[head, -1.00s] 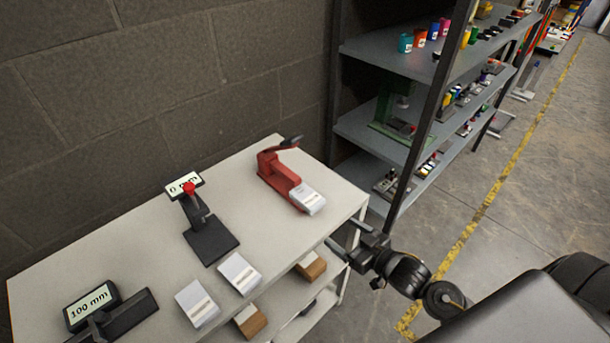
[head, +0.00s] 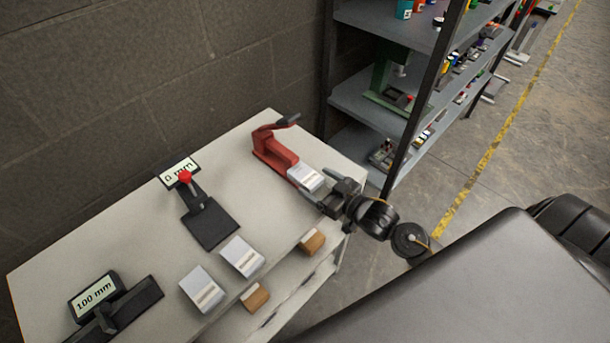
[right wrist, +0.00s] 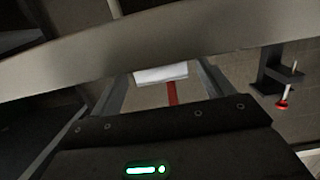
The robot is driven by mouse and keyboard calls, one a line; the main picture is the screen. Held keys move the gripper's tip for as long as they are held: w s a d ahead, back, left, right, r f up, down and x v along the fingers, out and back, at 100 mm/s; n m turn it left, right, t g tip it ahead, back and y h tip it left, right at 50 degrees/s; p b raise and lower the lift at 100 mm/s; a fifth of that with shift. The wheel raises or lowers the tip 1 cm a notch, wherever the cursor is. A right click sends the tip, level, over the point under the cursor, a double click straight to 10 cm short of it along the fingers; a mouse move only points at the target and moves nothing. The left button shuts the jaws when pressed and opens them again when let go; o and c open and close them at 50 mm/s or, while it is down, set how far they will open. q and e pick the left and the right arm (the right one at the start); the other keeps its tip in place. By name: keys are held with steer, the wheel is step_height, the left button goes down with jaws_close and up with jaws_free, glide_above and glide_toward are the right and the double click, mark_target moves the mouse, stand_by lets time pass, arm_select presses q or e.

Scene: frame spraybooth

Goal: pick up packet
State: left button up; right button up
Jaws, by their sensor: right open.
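A white packet (head: 305,178) lies at the front end of a red press-like tool (head: 272,150) on the right part of the table. My right gripper (head: 318,188) is open, at the table's front right edge, just beside this packet. In the right wrist view, which looks upside down, the white packet (right wrist: 160,75) shows between the two spread fingers, with a red strip of the tool (right wrist: 172,93) behind it. I see no contact. Two more white packets, one nearer (head: 203,289) and one farther (head: 242,257), lie near the table's front edge. My left gripper is not in view.
The pale table (head: 120,245) also bears a black stand with a red knob (head: 208,222) and a "0 mm" sign, and a "100 mm" stand (head: 112,305). Brown boxes (head: 255,297) sit on the shelf below. A metal rack (head: 350,98) stands behind, right. A wall closes the back.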

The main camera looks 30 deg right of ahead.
mark_target(305, 174)
steer(key=p+x, duration=0.2)
steer(key=x, duration=0.2)
steer(key=shift+w+a+r, duration=0.1)
steer(key=shift+w+a, duration=0.1)
steer(key=shift+w, duration=0.15)
steer(key=shift+w+a, duration=0.1)
steer(key=shift+w, duration=0.1)
steer(key=shift+s, duration=0.1)
steer(key=shift+c, duration=0.2)
steer(key=c, duration=1)
